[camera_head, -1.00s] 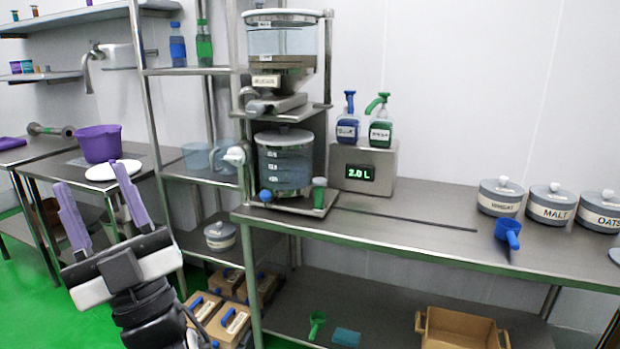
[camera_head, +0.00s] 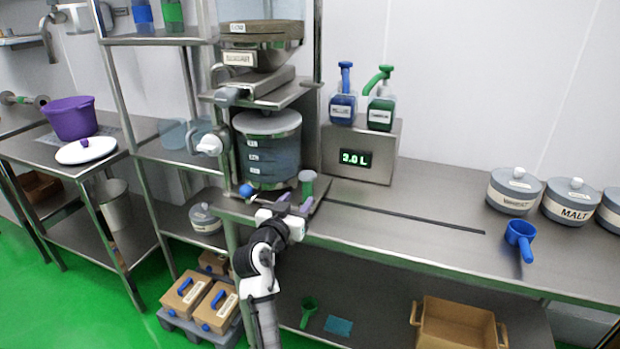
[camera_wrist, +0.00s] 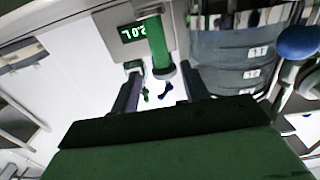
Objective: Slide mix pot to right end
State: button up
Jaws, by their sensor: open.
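The mix pot (camera_head: 267,155) is a grey-blue ribbed vessel with a pale lid and white level labels. It stands under the hopper at the left end of the counter, and its side also shows upside down in the wrist view (camera_wrist: 228,55). A green upright handle (camera_head: 307,186) stands at the front right of its base. My gripper (camera_head: 296,202) is open at this handle, low in front of the pot. In the wrist view the green handle (camera_wrist: 157,45) appears between the two spread fingers; I cannot tell whether they touch it.
A dark slot (camera_head: 400,216) runs rightward along the counter. A display box (camera_head: 360,152) with two pump bottles stands behind it. A blue scoop (camera_head: 520,237) and lidded canisters (camera_head: 514,190) are at the right. A blue ball knob (camera_head: 246,191) is left of the gripper.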

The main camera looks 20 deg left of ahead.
aim_at(310, 182)
jog(key=w+p, duration=0.2)
jog(key=w, duration=0.8)
jog(key=shift+w+d, duration=0.1)
jog(key=shift+d, duration=0.05)
grip_shut()
